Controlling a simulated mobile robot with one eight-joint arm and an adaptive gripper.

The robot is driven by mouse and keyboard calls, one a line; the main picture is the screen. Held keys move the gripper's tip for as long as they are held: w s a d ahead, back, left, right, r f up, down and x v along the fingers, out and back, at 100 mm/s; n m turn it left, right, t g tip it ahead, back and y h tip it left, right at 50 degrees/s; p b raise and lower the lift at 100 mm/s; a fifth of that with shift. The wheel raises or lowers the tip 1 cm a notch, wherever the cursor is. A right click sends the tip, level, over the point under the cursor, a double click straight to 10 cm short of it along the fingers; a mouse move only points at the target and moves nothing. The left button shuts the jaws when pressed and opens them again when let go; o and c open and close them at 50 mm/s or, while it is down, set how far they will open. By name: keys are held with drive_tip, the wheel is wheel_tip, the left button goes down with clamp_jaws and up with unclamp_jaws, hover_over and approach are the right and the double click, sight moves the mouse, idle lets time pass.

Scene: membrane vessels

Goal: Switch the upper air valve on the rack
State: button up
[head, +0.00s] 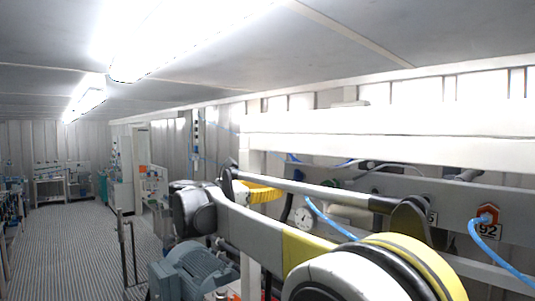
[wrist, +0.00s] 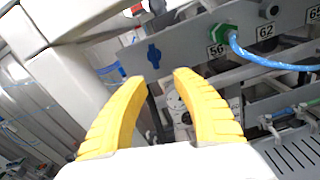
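The rack is a white frame (head: 390,124) with a grey panel. In the wrist view the grey panel (wrist: 188,42) carries a small blue knob (wrist: 153,55), which looks like a valve handle; I cannot tell for sure that it is the upper air valve. My gripper (wrist: 160,77) has two yellow fingers, apart with nothing between them. The blue knob shows just beyond and above the fingertips, and I see no contact. In the head view my gripper's yellow fingers (head: 263,192) are in front of the rack's left end; my arm hides part of the panel.
A green fitting (wrist: 222,33) with a blue hose (wrist: 265,60) sits by label 56, right of the knob. An orange fitting (head: 487,214) sits by label 92. A round gauge (head: 303,217) and a blue-grey motor (head: 190,272) are low down. The aisle floor (head: 75,245) at left is clear.

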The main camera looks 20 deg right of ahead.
sight(295, 176)
drive_tip(key=p+x, duration=0.1)
drive_tip(key=x, duration=0.2)
drive_tip(key=r+p+x, duration=0.1)
drive_tip(key=x, duration=0.3)
drive_tip(key=r+p+x, duration=0.1)
drive_tip(key=x, duration=0.2)
drive_tip(key=shift+w+d, duration=0.2)
drive_tip(key=shift+w, duration=0.2)
drive_tip(key=shift+a, duration=0.1)
clamp_jaws()
